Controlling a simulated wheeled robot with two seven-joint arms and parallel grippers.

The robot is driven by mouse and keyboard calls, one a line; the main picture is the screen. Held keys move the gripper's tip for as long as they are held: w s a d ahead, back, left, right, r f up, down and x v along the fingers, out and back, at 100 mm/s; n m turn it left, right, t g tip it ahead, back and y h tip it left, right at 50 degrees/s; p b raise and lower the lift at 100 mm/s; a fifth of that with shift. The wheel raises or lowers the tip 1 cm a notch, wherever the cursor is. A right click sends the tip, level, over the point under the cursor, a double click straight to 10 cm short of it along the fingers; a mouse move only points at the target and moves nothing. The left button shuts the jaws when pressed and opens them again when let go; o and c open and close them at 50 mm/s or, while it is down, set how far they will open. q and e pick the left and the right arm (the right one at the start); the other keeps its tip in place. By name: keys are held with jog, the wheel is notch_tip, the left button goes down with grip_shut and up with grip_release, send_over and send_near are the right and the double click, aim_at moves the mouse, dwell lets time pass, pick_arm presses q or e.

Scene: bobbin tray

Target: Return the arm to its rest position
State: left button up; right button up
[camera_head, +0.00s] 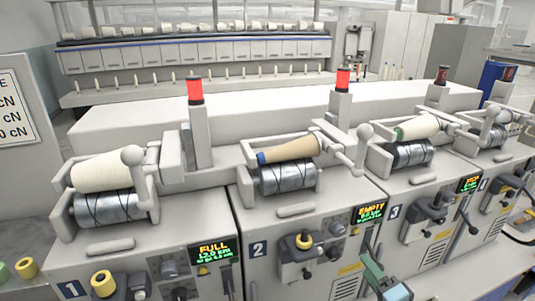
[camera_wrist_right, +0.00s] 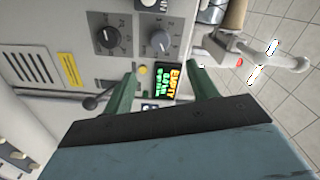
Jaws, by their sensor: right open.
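My right gripper (camera_head: 372,254) is at the bottom of the head view, in front of the machine unit marked 2 and just below its EMPTY display (camera_head: 370,213). In the right wrist view the two green fingers of the right gripper (camera_wrist_right: 163,90) stand wide apart with nothing between them. The same display (camera_wrist_right: 160,80) shows in the gap, beyond the fingertips. I cannot tell how far the fingertips are from the panel. My left gripper is in neither view.
Unit 2 holds a tan cone (camera_head: 289,149) on a metal drum (camera_head: 287,178). Unit 1 carries a large white cone (camera_head: 101,172) and a FULL display (camera_head: 214,250). Knobs (camera_wrist_right: 160,40) and levers stick out near my right gripper. A bobbin rack (camera_head: 195,52) stands behind.

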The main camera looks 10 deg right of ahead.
jog(key=s+a+f+n+g+h, duration=0.1)
jog(key=s+f+n+g, duration=0.4)
jog(key=f, duration=0.8)
jog(key=s+f+n+g, duration=0.25)
jog(key=s+f, duration=0.45)
jog(key=f, duration=0.7)
jog(key=s+a+f+n+g, duration=0.2)
jog(key=s+f, duration=0.3)
jog(key=s, duration=0.4)
jog(key=s+a+f+n+g, duration=0.3)
jog(key=s+f+g, duration=0.1)
jog(key=s, duration=0.5)
jog(key=s+a+f+n+g, duration=0.3)
jog(key=s+f, duration=0.4)
jog(key=s, duration=0.2)
jog(key=shift+s+a, duration=0.2)
jog(key=shift+s, duration=0.05)
jog(key=shift+n+g, duration=0.25)
